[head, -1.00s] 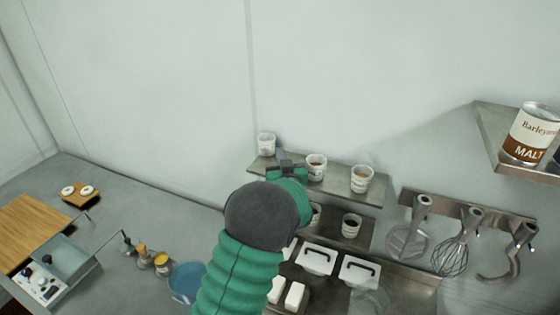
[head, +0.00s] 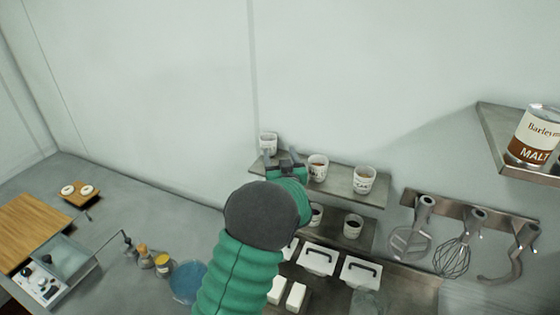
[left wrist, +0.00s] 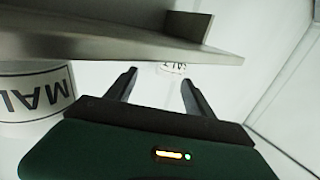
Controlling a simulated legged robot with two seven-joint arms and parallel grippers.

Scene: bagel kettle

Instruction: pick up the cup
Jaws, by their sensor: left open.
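A small white cup (head: 268,142) stands at the left end of the upper wall shelf (head: 340,186). My left gripper (head: 282,157) is at that shelf, just in front of and slightly right of this cup, and its arm hides part of the shelves below. In the left wrist view the gripper (left wrist: 158,80) is open, with nothing held. A white cup with dark lettering, seemingly SALT (left wrist: 173,68), shows beyond and between the fingertips, partly cut off by the shelf edge. My right gripper is not in view.
Two more cups, one brown-filled (head: 318,168) and one at right (head: 363,180), share the upper shelf. A cup marked MAL (left wrist: 38,92) is close left in the wrist view. Below are more cups (head: 352,227) and lidded bins (head: 318,260). A whisk (head: 455,250) hangs right.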

